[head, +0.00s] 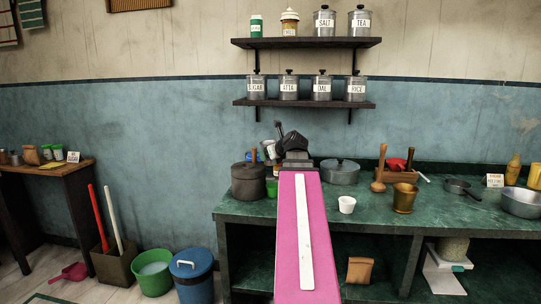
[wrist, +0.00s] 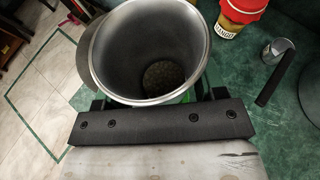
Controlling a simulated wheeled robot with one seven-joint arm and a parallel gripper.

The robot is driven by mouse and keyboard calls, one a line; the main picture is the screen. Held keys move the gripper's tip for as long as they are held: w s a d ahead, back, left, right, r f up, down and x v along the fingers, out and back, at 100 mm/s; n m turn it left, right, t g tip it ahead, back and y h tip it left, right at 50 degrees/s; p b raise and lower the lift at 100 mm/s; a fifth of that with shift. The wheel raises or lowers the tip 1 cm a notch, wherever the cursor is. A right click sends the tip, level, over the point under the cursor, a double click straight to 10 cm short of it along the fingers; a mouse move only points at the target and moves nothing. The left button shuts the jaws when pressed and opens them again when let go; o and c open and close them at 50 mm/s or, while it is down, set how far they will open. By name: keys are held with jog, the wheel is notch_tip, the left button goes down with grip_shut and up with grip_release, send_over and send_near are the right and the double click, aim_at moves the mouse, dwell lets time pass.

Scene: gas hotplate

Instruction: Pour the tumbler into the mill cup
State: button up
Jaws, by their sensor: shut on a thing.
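My gripper (head: 291,150) is raised over the back of the green counter, left of its middle. In the wrist view it is shut on a steel tumbler (wrist: 100,50), with a finger on each side. The tumbler's wide mouth faces the wrist camera, and dark, grainy contents show at its bottom. In the head view my arm and gripper mostly hide the tumbler. A small metal cup with a black handle (wrist: 278,50) is on the counter to the right in the wrist view. I cannot tell whether it is the mill cup.
A jar with a red lid (wrist: 240,14) is near the held tumbler. A white cup (head: 347,204) and a brass mortar (head: 404,198) stand farther right. Shelves (head: 306,43) hang above.

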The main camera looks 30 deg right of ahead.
jog(key=n+g+h, duration=0.1)
jog(key=w+a+n+g+h, duration=0.1)
jog(key=shift+r+g, duration=0.1)
jog(key=shift+g, duration=0.2)
jog(key=g+h, duration=0.1)
jog(key=a+n+g+h, duration=0.1)
jog(key=shift+w+n+h, duration=0.25)
jog(key=shift+n+h, duration=0.05)
jog(key=shift+h, duration=0.1)
jog(key=n+g+h, duration=0.1)
jog(key=a+g+h, duration=0.1)
jog(key=h, duration=0.1)
jog(key=shift+w+n+g+h, duration=0.3)
jog(key=shift+w+n+g, duration=0.1)
jog(key=shift+w+a+n+g+h, duration=0.15)
jog(key=shift+a+n+g+h, duration=0.1)
jog(key=shift+n+g+h, duration=0.4)
jog(key=shift+h, duration=0.25)
jog(key=shift+a, duration=0.1)
jog(key=shift+w+a+r+h, duration=0.2)
jog(key=shift+a+h, duration=0.1)
jog(key=shift+h, duration=0.3)
